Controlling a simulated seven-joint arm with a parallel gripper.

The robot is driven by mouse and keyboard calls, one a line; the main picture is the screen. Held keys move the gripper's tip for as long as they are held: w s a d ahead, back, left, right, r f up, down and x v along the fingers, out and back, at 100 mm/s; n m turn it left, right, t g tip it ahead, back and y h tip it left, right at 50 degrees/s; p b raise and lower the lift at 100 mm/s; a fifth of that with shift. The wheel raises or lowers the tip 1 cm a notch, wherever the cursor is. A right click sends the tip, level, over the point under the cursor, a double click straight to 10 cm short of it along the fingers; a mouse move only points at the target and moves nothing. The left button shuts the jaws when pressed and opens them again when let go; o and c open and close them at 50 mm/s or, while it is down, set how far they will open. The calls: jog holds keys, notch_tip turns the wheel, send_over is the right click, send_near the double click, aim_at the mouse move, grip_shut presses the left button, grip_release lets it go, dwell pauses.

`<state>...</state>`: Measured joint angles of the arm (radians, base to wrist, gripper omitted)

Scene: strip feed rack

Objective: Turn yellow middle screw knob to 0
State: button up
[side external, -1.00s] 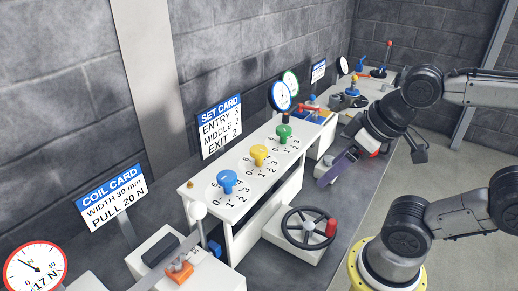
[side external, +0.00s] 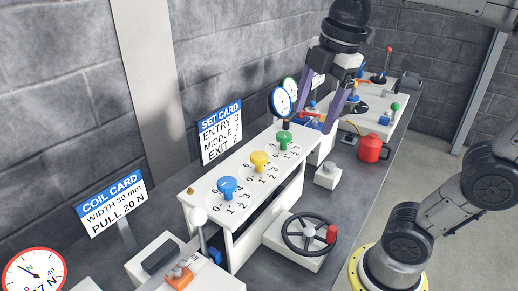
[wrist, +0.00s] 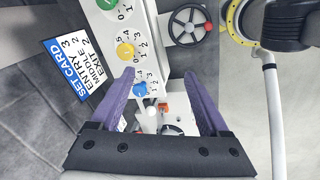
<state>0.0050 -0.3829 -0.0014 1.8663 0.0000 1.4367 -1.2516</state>
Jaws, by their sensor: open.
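The yellow middle screw knob (side external: 259,160) sits on the white rack top, between the blue knob (side external: 227,187) and the green knob (side external: 284,139). It also shows in the wrist view (wrist: 125,50), just beyond and left of the left fingertip. Its pointer is too small to read. My gripper (side external: 314,122) has long purple fingers, spread apart and empty. In the side view it appears past the green knob, to its right. In the wrist view (wrist: 160,72) the blue knob (wrist: 140,90) shows between the fingers. The fingers' height above the rack is hard to tell.
The set card (side external: 220,128) stands behind the rack and reads entry 3, middle 2, exit 2. A handwheel (side external: 308,235) with a red handle lies in front. A round dial (side external: 282,101) stands near the fingers. A red can (side external: 372,148) is at the right.

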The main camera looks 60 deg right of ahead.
aim_at(259, 155)
jog(key=w+n+g, duration=0.3)
jog(key=w+n, duration=0.1)
jog(key=w, duration=0.9)
jog(key=f, duration=1.4)
jog(key=shift+s+d, duration=0.2)
jog(key=shift+r, duration=0.1)
grip_shut()
